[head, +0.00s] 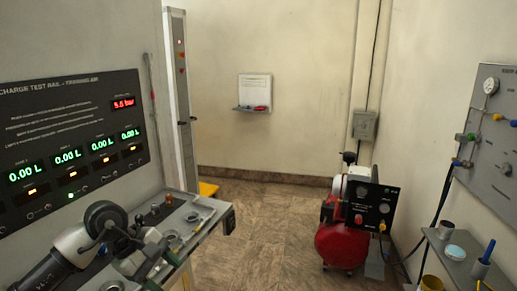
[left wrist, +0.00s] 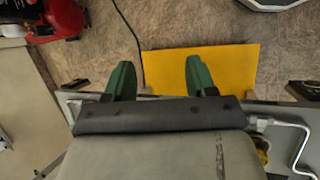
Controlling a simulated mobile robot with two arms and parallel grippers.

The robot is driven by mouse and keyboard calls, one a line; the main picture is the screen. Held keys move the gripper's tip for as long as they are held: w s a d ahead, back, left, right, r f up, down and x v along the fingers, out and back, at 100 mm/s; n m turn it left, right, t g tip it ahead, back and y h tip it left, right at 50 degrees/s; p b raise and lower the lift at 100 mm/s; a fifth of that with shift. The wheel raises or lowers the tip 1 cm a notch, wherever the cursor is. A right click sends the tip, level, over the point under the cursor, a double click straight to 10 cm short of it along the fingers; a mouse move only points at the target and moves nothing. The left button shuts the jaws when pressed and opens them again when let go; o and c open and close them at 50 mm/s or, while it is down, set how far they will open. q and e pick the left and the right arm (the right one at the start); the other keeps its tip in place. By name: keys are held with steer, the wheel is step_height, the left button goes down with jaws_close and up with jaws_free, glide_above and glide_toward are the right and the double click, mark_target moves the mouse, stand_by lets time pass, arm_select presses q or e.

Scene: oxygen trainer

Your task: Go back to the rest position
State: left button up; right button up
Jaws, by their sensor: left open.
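My left arm comes in from the lower left in the head view, beside the bench under the charge test panel (head: 75,130). In the left wrist view my left gripper (left wrist: 158,78) is open, its two green fingers wide apart. Nothing is between them except the view of the floor and a yellow plate (left wrist: 215,65) beyond. In the head view the gripper's fingers are hard to make out against the bench fittings. My right gripper is in neither view.
A red compressor (head: 341,243) stands on the floor right of centre. A side shelf (head: 455,268) with cups is at the lower right, below a wall panel with a gauge (head: 491,85). A small white wall shelf (head: 254,87) hangs at the back. The middle floor is clear.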

arm_select(q)
steer(key=s+d+r+n+t+h, duration=0.2)
steer(key=d+r+n+t+h, duration=0.15)
steer(key=d+n+h, duration=0.35)
steer(key=s+d+r+n+t+h, duration=0.2)
steer(key=d+r+n+t+h, duration=0.15)
steer(key=d+n+h, duration=0.25)
steer(key=s+a+f+n+t+y, duration=0.1)
steer(key=a+f+n+t+y, duration=0.3)
steer(key=a+f+n+y, duration=0.95)
steer(key=s+d+r+n+t+y, duration=0.15)
steer(key=n+t+y, duration=0.35)
steer(key=n, duration=1.7)
steer(key=s+a+f+n+g, duration=0.1)
steer(key=s+f+n+g, duration=0.5)
steer(key=s, duration=0.4)
steer(key=s+a+f+n+g, duration=0.1)
steer(key=s+f+n+g, duration=0.2)
steer(key=s+f+g, duration=0.6)
step_height(320, 180, down, 26)
steer(key=s, duration=0.3)
steer(key=s+a+f+g, duration=0.1)
steer(key=s+a+f, duration=0.1)
steer(key=s+f, duration=1.3)
steer(key=shift+s+a+f+y, duration=0.35)
